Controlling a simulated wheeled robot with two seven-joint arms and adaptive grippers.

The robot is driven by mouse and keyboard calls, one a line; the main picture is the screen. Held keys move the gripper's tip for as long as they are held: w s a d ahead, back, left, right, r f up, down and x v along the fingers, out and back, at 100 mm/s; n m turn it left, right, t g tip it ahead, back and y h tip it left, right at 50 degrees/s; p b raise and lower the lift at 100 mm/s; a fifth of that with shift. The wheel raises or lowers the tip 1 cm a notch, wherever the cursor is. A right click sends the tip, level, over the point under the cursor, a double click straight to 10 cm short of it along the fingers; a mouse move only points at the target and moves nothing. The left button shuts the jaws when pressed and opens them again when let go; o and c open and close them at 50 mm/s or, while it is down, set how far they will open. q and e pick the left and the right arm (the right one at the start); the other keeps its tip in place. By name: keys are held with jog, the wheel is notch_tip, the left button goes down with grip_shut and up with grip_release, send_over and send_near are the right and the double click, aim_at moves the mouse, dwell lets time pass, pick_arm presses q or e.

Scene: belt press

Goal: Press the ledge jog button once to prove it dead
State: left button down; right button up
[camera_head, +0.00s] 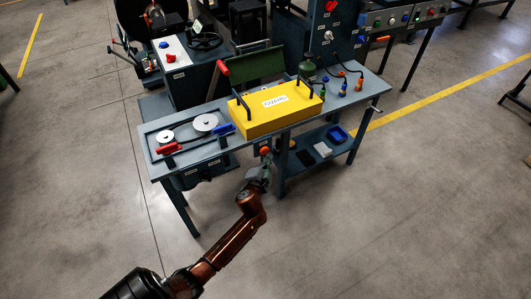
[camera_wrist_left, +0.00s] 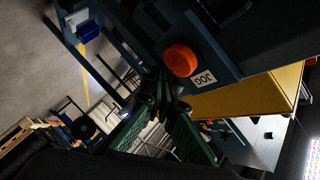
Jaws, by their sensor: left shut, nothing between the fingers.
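The orange round jog button (camera_head: 265,150) is on the front ledge of the grey workbench (camera_head: 228,141), below the yellow guard. In the left wrist view the orange button (camera_wrist_left: 181,60) sits on a dark plate beside a white "JOG" label (camera_wrist_left: 203,78). My left gripper (camera_head: 266,160) is shut and empty, with its tips close to the button in the head view. In the left wrist view the shut fingertips (camera_wrist_left: 160,88) show just beside the button, and I cannot tell whether they touch it. My right gripper is out of view.
The yellow guard box (camera_head: 278,112) stands on the bench above the ledge. Two white pulleys (camera_head: 205,122) and red and blue handles lie to its left. A lower shelf (camera_head: 297,164) holds a blue bin (camera_head: 337,134). The floor in front is clear.

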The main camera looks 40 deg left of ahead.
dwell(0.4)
pick_arm(q)
jog(key=shift+w+a, duration=0.2)
jog(key=shift+a, duration=0.2)
jog(key=shift+w+a, duration=0.2)
jog(key=shift+a, duration=0.35)
dwell(0.9)
jog(key=shift+s+d, duration=0.1)
jog(key=shift+d, duration=0.05)
jog(key=shift+s+d, duration=0.3)
jog(key=shift+d, duration=0.45)
jog(key=shift+d, duration=0.1)
jog(key=d, duration=0.1)
jog(key=s+d, duration=0.1)
jog(key=d, duration=0.1)
jog(key=s+d, duration=0.1)
jog(key=shift+d+p, duration=0.25)
jog(key=shift+p, duration=0.1)
